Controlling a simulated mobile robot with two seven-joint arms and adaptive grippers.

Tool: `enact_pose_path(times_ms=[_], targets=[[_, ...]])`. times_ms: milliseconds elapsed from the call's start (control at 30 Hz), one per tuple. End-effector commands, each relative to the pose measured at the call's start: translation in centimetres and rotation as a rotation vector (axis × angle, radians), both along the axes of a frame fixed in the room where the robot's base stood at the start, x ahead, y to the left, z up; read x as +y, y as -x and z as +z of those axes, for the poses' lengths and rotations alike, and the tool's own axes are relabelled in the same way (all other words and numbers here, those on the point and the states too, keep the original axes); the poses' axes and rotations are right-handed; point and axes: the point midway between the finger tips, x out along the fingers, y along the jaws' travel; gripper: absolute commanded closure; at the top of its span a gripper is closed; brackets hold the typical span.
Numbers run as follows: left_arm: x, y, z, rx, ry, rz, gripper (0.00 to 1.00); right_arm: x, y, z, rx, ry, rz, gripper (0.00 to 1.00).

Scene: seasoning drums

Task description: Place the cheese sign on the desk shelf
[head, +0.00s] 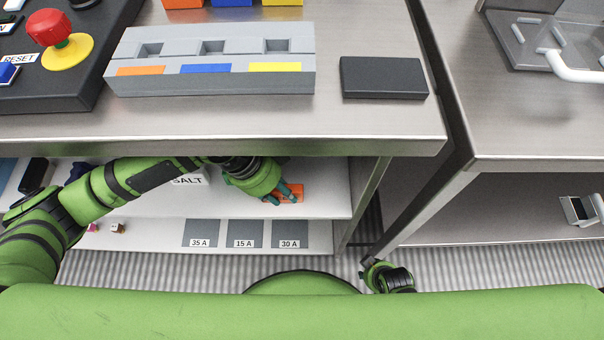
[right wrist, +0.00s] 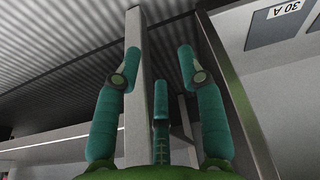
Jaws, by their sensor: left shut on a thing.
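My left gripper (head: 284,192) reaches under the desk top and is shut on a small orange piece (head: 293,195) at the right part of the desk's upper shelf (head: 325,199). No lettering on this piece can be read, so I cannot tell for sure that it is the cheese sign. I cannot tell whether it touches the shelf. A white SALT sign (head: 190,179) stands on the same shelf, partly behind my left arm. My right gripper is low near the desk's right side; its fingers (right wrist: 158,65) are apart and empty in the right wrist view.
The desk top (head: 380,122) overhangs the shelf. A grey block with coloured slots (head: 210,83) and a dark box (head: 384,77) lie on top. Labelled plates (head: 245,233) are on the lower level. A metal post (right wrist: 138,100) rises near my right fingers.

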Motion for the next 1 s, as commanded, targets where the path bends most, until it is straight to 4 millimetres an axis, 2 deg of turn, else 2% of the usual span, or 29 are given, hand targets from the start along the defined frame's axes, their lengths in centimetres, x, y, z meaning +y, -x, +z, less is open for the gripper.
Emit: enact_pose_path(times_ms=[67, 267, 467, 600, 967, 1000], targets=[[-1.0, -1.0, 0.0, -0.001, 0.002, -0.001, 1.00, 0.0, 0.1, 0.0, 0.004, 0.000, -0.001, 0.60], [-2.1, -2.1, 0.0, -0.002, 0.001, 0.001, 1.00, 0.0, 0.3, 0.0, 0.016, 0.001, -0.002, 0.60], [-4.5, -4.5, 0.0, -0.001, 0.001, -0.001, 1.00, 0.1, 0.5, 0.1, 0.033, 0.003, -0.004, 0.60], [-4.4, -4.4, -1.5, 0.001, -0.001, 0.001, 1.00, 0.2, 0.9, 0.6, 0.052, 0.002, -0.010, 0.60], [-4.4, -4.4, -1.7, 0.000, -0.001, 0.001, 1.00, 0.2, 0.8, 0.8, 0.052, 0.002, -0.010, 0.60], [-4.3, -4.4, -1.8, 0.000, -0.001, 0.001, 0.65, 0.2, 0.8, 0.8, 0.051, 0.003, -0.010, 0.60]])
